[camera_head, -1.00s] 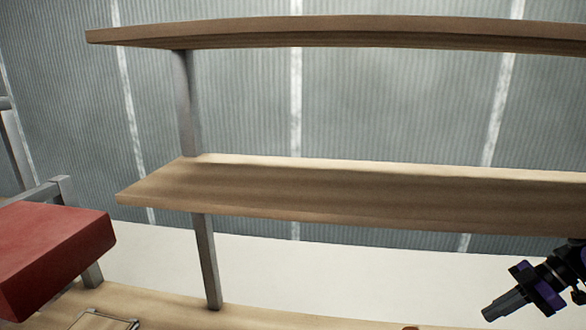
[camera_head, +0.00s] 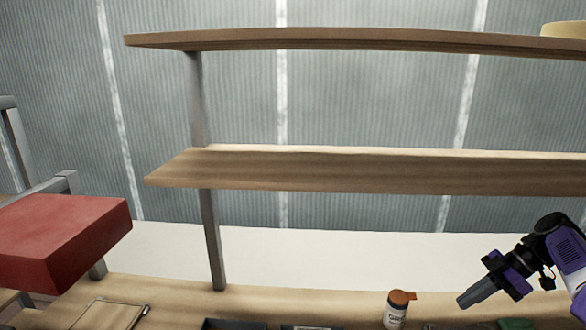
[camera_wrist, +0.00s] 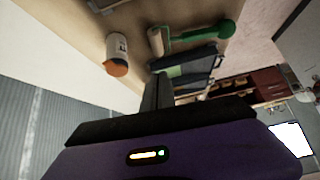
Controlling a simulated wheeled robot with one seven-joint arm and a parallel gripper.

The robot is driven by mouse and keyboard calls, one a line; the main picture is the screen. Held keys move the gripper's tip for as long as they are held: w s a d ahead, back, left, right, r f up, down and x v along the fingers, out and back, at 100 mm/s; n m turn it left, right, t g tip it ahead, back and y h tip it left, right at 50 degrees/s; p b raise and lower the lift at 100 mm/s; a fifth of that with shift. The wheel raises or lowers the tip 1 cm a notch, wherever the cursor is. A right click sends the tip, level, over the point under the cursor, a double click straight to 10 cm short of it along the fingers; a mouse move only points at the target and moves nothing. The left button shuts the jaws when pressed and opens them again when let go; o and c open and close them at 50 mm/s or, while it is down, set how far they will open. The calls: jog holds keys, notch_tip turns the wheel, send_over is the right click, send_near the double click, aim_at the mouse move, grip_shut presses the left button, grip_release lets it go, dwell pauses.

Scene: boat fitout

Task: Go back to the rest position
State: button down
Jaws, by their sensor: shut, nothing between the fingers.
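My gripper (camera_head: 468,299) is at the lower right of the head view, its fingers pointing left and slightly down. It is shut and empty. In the wrist view its closed fingers (camera_wrist: 157,92) show in the middle. A white bottle with an orange cap (camera_head: 397,310) stands on the wooden bench to the left of my gripper, apart from it. The bottle also shows in the wrist view (camera_wrist: 116,48).
Two wooden shelves (camera_head: 370,170) span the head view above the bench. A red box-like block (camera_head: 62,240) is at the left. Dark trays (camera_head: 235,324) lie at the bottom edge. A green-ended tool (camera_wrist: 226,29) and a dark tray (camera_wrist: 193,65) show in the wrist view.

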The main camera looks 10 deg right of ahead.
jog(key=w+d+m+t+h, duration=0.55)
jog(key=w+d+m, duration=0.2)
jog(key=d, duration=0.35)
notch_tip(320, 180, down, 8)
jog(key=w+d+m+t+h+b, duration=0.1)
jog(key=d+m+t+h+b, duration=0.1)
jog(key=m+h, duration=0.4)
jog(key=s+a+f+m+t+h+b, duration=0.1)
jog(key=s+a+f+m+t+b, duration=0.15)
jog(key=s+a, duration=0.75)
jog(key=s+a+f+m+t+h+b, duration=0.1)
jog(key=s+a+f+t+h, duration=0.15)
jog(key=s+a, duration=0.75)
jog(key=s+a+r+n+t+y+b, duration=0.1)
jog(key=s+a+r+y, duration=0.2)
jog(key=s+a, duration=0.7)
jog(key=s+a+r+t+y+b, duration=0.2)
jog(key=s+a+r, duration=0.1)
jog(key=s+a, duration=0.7)
jog(key=s+a+f+n+g+y, duration=0.1)
jog(key=s+a, duration=0.1)
jog(key=s, duration=0.3)
jog(key=s+a+f+g+y+b, duration=0.1)
jog(key=s+a+f+g, duration=0.1)
jog(key=s, duration=0.3)
jog(key=shift+s+n+b, duration=0.3)
jog(key=shift+s+n, duration=0.05)
jog(key=shift+n, duration=0.05)
